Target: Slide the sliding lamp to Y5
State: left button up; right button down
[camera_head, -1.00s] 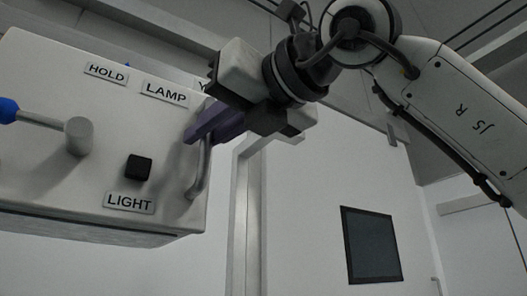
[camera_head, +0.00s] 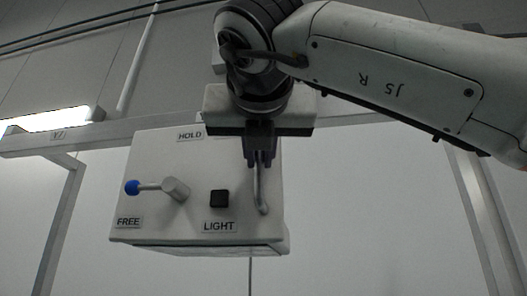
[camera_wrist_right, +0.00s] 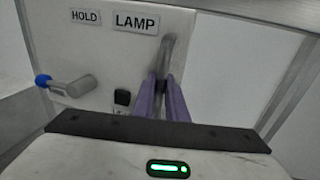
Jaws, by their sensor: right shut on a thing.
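The sliding lamp is a white box (camera_head: 150,160) hanging below an overhead rail, left of centre in the head view. It also shows in the right wrist view (camera_wrist_right: 50,35). A grey bar handle (camera_head: 261,195) stands on its front at the right side. My right gripper (camera_head: 260,160) is shut on this handle; its purple fingers clasp the bar in the wrist view (camera_wrist_right: 162,98). A lever with a blue knob (camera_head: 132,187) points left, a little above the FREE label (camera_head: 128,222). A black button (camera_head: 219,198) sits above the LIGHT label. My left gripper is not seen.
The overhead rail (camera_head: 100,138) runs across behind the lamp and bears a small tag (camera_head: 57,135) at left, too small to read surely. A lit tube light (camera_head: 45,120) is at upper left. White posts stand on both sides. Space below the lamp looks clear.

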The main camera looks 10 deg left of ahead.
jog(key=shift+a, duration=0.35)
jog(key=c, duration=1.9)
grip_release()
jog(key=shift+o, duration=0.7)
